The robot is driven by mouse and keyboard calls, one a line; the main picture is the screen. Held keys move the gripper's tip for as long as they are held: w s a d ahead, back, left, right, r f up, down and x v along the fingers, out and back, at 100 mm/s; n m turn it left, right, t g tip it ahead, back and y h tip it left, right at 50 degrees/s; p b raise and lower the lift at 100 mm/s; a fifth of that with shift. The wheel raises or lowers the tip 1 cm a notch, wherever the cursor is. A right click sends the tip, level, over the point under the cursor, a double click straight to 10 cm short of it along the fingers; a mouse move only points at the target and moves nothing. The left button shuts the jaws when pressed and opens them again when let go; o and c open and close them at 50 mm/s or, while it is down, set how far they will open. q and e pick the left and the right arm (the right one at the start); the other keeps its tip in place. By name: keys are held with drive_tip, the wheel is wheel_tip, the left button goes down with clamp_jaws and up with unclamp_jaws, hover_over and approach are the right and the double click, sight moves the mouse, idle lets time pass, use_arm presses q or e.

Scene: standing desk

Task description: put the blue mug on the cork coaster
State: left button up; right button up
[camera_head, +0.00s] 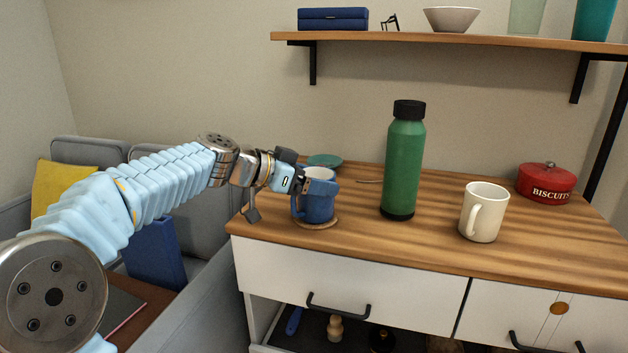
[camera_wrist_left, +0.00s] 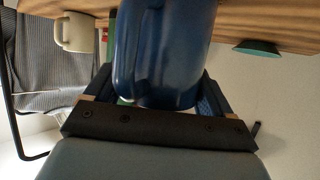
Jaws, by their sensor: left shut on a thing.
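The blue mug (camera_head: 320,203) is upright near the front left of the desk top, its handle to the left. It also fills the upper middle of the left wrist view (camera_wrist_left: 165,55). The round cork coaster (camera_head: 317,224) shows as a thin rim directly under the mug's base; the mug hides most of it. I cannot tell whether the base touches it or hangs just above. My left gripper (camera_head: 299,184) is shut on the mug from the left, with its fingers on either side of it in the wrist view (camera_wrist_left: 158,105). My right gripper is not in view.
A green bottle (camera_head: 403,165) stands right of the mug, then a cream mug (camera_head: 482,213) and a red biscuit tin (camera_head: 547,184). A small green dish (camera_head: 324,160) lies behind the blue mug. The wooden desk top (camera_head: 430,240) is bare in front of the bottle. A shelf (camera_head: 440,41) hangs above.

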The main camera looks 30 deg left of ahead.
use_arm(q)
drive_tip(key=o, duration=1.2)
drive_tip(key=shift+f, duration=0.1)
drive_tip(key=shift+r, duration=0.3)
drive_tip(key=v, duration=1.2)
drive_tip(key=shift+f+b, duration=0.2)
drive_tip(key=shift+b, duration=0.2)
drive_tip(key=shift+s+d, duration=0.1)
drive_tip(key=shift+s, duration=0.05)
